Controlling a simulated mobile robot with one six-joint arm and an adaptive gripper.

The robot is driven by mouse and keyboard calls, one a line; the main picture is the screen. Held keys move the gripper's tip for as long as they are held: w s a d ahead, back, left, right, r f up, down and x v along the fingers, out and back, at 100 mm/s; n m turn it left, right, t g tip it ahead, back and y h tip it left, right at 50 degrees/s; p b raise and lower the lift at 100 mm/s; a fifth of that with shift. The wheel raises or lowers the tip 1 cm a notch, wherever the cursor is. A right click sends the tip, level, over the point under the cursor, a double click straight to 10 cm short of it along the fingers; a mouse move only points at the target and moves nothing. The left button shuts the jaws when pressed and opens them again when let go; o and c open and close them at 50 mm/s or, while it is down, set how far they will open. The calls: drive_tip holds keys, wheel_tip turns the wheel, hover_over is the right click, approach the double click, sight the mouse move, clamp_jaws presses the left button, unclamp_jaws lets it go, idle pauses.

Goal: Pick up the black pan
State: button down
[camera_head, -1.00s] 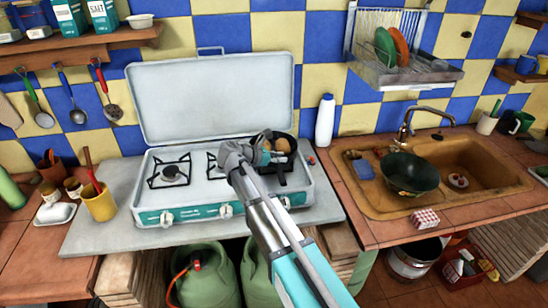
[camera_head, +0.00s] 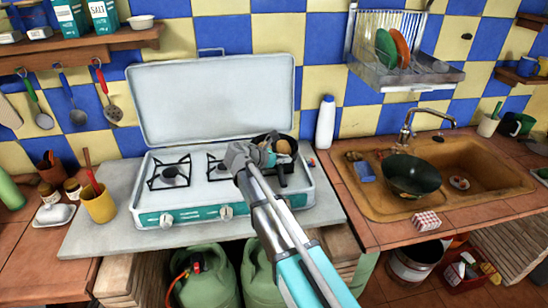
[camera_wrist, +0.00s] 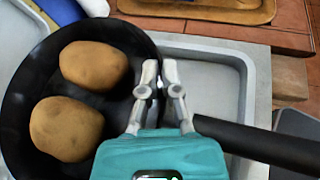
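The black pan (camera_head: 287,164) sits on the right side of the stove (camera_head: 190,190) and holds two brown potatoes. In the wrist view the pan (camera_wrist: 25,95) fills the left side, with both potatoes (camera_wrist: 93,65) inside it. Its black handle (camera_wrist: 260,143) runs off to the right. My gripper (camera_wrist: 160,68) is over the pan's rim, close to where the handle starts. Its two fingers are near each other with a narrow gap. I cannot tell whether they press on the rim. In the head view my gripper (camera_head: 248,157) hides part of the pan.
The raised stove lid (camera_head: 215,100) stands behind the burners. A white bottle (camera_head: 325,122) is right of the stove. A sink (camera_head: 470,190) with a dark bowl (camera_head: 411,176) lies farther right. A yellow cup (camera_head: 99,205) stands on the left. The left burner (camera_head: 168,174) is free.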

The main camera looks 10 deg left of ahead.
drive_tip(key=shift+r, duration=0.15)
idle(0.5)
wheel_tip(320, 180, up, 3)
drive_tip(key=p, duration=0.3)
drive_tip(key=s+d+r+p, duration=0.3)
drive_tip(key=s+r+p, duration=0.6)
drive_tip(key=s, duration=0.4)
drive_tip(key=shift+s+r+p, duration=0.3)
drive_tip(key=shift+r+p, duration=0.1)
drive_tip(key=shift+p, duration=0.15)
drive_tip(key=shift+f, duration=0.2)
drive_tip(key=shift+d, duration=0.1)
idle(0.6)
